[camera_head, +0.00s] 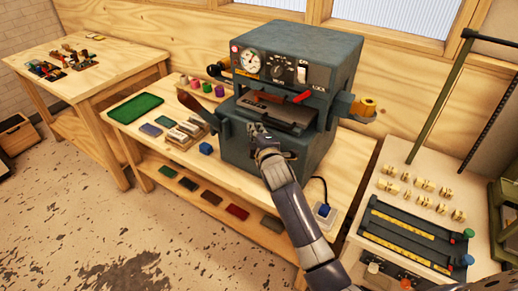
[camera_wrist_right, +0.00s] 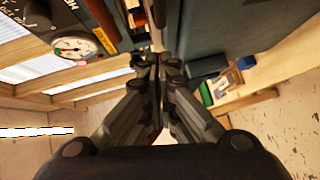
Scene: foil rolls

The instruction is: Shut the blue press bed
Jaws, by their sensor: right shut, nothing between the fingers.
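The blue-grey press (camera_head: 300,50) stands on the middle bench, with a gauge, a dial and a red lever on its front. Its bed (camera_head: 285,112) shows as a dark flat plate in the front opening; how far out it stands is hard to tell. My right gripper (camera_head: 258,136) is at the press front, just below the bed's front edge. In the wrist view its fingers (camera_wrist_right: 158,66) are together with nothing between them, close to the press body (camera_wrist_right: 215,25). Whether they touch the press is unclear. My left gripper is out of view.
A green tray (camera_head: 135,108), foil rolls (camera_head: 207,87) and small blocks lie left of the press. A yellow-brown knob (camera_head: 366,107) sticks out at its right. A right-hand table holds a dark rack (camera_head: 415,235) and small brass pieces. The floor in front is clear.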

